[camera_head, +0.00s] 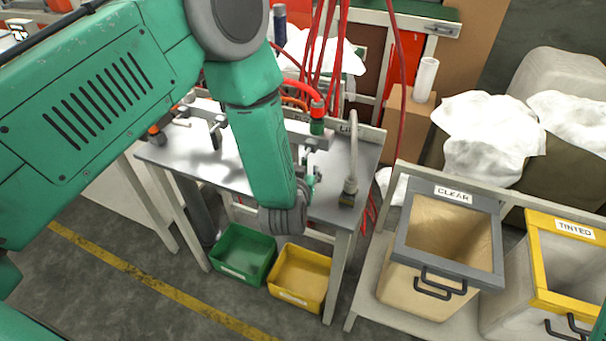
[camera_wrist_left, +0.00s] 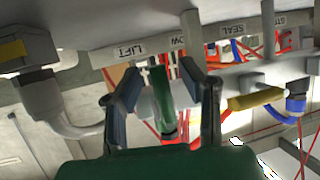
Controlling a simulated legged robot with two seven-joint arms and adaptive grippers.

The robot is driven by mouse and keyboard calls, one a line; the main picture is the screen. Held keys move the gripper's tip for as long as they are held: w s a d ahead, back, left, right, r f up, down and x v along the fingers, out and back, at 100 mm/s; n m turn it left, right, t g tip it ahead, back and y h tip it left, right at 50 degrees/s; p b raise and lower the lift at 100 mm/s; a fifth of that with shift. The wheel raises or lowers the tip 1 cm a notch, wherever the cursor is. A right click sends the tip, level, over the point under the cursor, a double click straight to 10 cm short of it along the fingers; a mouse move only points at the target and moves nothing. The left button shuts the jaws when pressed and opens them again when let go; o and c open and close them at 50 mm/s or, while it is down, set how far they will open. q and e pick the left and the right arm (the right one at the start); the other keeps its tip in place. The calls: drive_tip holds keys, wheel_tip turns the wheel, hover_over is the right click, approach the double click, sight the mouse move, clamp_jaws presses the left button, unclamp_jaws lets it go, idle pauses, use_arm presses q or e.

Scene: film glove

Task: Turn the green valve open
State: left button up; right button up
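The green valve handle (camera_wrist_left: 161,88) shows in the left wrist view as an upright green bar, between the two fingers of my left gripper (camera_wrist_left: 163,82). The fingers stand apart on both sides of it, with visible gaps, so the gripper looks open around the handle. The handle is in front of a pale pipe body. In the head view my left arm and wrist hide most of the gripper and valve. A small green part (camera_head: 311,181) shows just right of the wrist; I cannot tell if it is the valve. My right gripper is not in view.
A metal table (camera_head: 353,165) carries the fittings, with red hoses (camera_head: 318,50) behind. Below are a green bin (camera_head: 243,253) and a yellow bin (camera_head: 299,277). The CLEAR bin (camera_head: 449,250) stands right.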

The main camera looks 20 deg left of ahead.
use_arm(q)
drive_tip(key=v, duration=1.2)
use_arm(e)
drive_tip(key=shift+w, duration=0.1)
use_arm(q)
drive_tip(key=s+a+f+m+g+h+b, duration=0.1)
drive_tip(key=s+a+f+g+b, duration=0.15)
drive_tip(key=s+f, duration=0.35)
drive_tip(key=s+a+f+m+g+h+b, duration=0.15)
drive_tip(key=s+f+g, duration=0.25)
drive_tip(key=f, duration=0.4)
use_arm(e)
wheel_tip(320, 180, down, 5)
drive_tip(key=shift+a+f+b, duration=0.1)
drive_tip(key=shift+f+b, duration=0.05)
drive_tip(key=shift+b, duration=0.55)
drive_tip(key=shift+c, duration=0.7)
use_arm(q)
drive_tip(key=s+a+f+g, duration=0.3)
drive_tip(key=s, duration=0.5)
drive_tip(key=s+a+f+g, duration=0.3)
drive_tip(key=s, duration=0.5)
drive_tip(key=shift+f, duration=0.4)
